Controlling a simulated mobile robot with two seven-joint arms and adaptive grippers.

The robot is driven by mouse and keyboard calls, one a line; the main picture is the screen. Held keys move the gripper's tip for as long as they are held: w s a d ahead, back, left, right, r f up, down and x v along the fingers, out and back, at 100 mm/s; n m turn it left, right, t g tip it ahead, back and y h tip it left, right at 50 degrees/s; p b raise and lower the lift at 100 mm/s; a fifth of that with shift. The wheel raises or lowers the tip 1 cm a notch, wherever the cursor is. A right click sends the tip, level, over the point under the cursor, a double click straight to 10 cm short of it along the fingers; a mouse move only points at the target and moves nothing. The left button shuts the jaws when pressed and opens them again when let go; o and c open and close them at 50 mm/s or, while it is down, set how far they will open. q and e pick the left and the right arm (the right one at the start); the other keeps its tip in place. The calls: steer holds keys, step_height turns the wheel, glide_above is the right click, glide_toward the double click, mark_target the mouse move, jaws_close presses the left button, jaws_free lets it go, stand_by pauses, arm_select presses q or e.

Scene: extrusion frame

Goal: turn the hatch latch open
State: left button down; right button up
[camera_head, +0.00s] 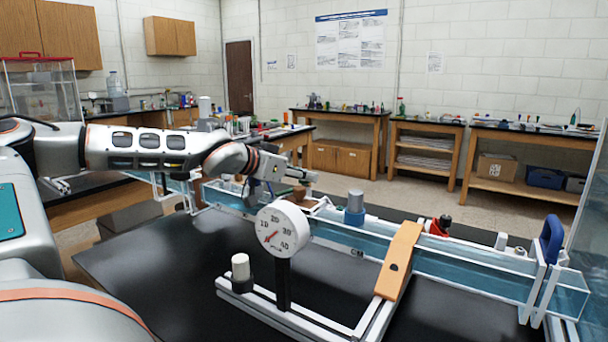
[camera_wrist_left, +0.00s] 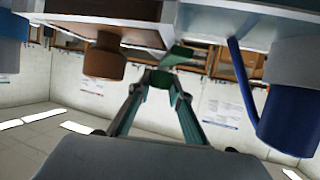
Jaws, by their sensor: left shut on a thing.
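My left gripper (camera_head: 306,178) reaches in from the left to the far side of the frame, beside a brown knob (camera_head: 301,194). In the left wrist view its green fingers (camera_wrist_left: 160,78) come together and are shut at a small green piece (camera_wrist_left: 178,55) under the frame's pale panels. This piece looks like the hatch latch's handle, but its exact shape and angle cannot be made out. The brown knob also shows in the left wrist view (camera_wrist_left: 104,62), left of the fingertips and apart from them. In the head view the piece between the fingertips is too small to tell. My right gripper is not in view.
A dial gauge (camera_head: 282,229) stands in front of the gripper. A blue-grey cylinder (camera_head: 355,208), an orange bar (camera_head: 398,262), a red part (camera_head: 438,226) and a blue handle (camera_head: 551,240) sit along the frame to the right. The black table top (camera_head: 150,265) is clear at the front left.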

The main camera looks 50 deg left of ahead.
arm_select(q)
steer(key=c, duration=1.8)
jaws_free()
steer(key=shift+s+r, duration=0.3)
steer(key=shift+s, duration=0.25)
steer(key=v, duration=0.7)
steer(key=shift+a+f, duration=0.1)
steer(key=shift+v, duration=1.9)
